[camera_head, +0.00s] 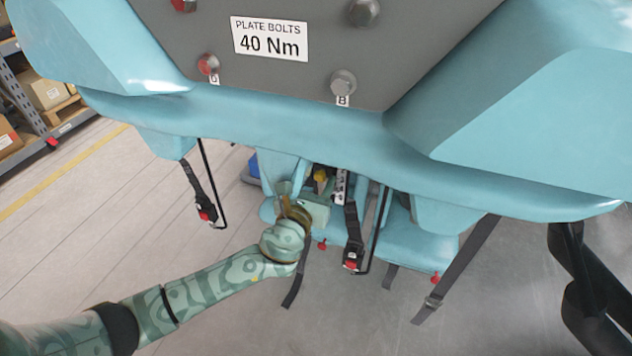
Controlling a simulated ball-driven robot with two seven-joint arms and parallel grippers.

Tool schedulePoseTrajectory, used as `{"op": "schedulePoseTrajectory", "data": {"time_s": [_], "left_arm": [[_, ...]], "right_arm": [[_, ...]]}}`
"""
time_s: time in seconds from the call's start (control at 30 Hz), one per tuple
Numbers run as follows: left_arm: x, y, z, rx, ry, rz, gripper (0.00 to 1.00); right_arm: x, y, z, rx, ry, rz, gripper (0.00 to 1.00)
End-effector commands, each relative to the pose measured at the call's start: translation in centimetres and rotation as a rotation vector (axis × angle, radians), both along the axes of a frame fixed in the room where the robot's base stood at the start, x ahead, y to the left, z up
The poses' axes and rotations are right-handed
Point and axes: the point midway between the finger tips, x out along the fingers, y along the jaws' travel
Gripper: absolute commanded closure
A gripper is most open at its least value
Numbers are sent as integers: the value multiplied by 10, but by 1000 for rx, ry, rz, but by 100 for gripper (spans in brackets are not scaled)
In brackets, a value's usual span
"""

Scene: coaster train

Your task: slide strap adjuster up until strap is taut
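My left arm reaches in from the lower left, and its gripper (304,196) is at the seat area under the teal coaster car body. Its fingers are small and partly hidden among the seat parts, so I cannot tell whether they hold anything. A dark strap (294,286) hangs just below the gripper. Black buckles with red buttons hang at the middle (353,238) and at the left (203,200). My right gripper is not in view.
The teal body (290,125) overhangs the work area, with a grey bolt plate (420,30) labelled 40 Nm. Black folded webbing (580,290) hangs at the far right. Shelves with boxes (45,92) stand at the left. The floor at lower left is clear.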

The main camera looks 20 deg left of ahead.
Motion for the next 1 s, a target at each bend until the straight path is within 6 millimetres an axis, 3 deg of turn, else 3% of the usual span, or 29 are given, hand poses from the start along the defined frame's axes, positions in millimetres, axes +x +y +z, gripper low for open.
{"op": "schedulePoseTrajectory", "data": {"time_s": [0.27,0.37,0.7,0.83,1.0], "left_arm": [[-9,1,0,1,2,0,54],[-27,1,1,1,2,-1,54],[-118,4,0,0,4,-1,54],[-143,5,0,0,3,0,54],[-160,6,0,0,1,1,54]], "right_arm": [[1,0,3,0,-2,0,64],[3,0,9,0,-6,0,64],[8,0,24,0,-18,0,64],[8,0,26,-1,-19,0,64],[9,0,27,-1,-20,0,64]]}}
